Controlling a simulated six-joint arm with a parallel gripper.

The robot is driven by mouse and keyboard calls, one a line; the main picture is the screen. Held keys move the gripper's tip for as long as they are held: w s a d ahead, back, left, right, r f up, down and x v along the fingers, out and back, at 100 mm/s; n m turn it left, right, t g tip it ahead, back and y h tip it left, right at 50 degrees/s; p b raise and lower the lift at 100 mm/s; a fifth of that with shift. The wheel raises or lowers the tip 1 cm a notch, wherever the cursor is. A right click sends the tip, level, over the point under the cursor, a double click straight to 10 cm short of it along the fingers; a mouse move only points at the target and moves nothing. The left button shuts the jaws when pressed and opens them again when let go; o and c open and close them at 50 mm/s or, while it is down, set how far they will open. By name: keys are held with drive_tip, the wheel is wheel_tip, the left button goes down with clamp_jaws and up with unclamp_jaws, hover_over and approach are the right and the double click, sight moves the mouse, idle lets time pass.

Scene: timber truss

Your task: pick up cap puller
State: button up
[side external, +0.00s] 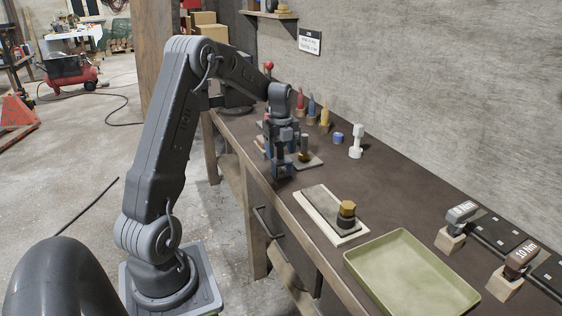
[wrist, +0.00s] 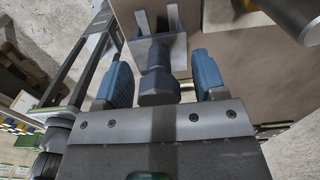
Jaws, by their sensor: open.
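A grey tool that looks like the cap puller (wrist: 158,88) shows in the wrist view. It has a rounded knob, a short neck and a forked end at the top of the picture. My gripper (wrist: 161,68) is open, with one blue finger on each side of the knob.
A plate with a brass-coloured piece (side external: 305,156) is just right of my gripper. Nearby on the bench (side external: 325,178) are a white fitting (side external: 357,142), a blue piece (side external: 338,138), coloured-handled tools (side external: 312,104), a framed pad with a brass-topped part (side external: 347,210) and a green tray (side external: 410,285).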

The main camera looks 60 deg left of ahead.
clamp_jaws()
idle(0.5)
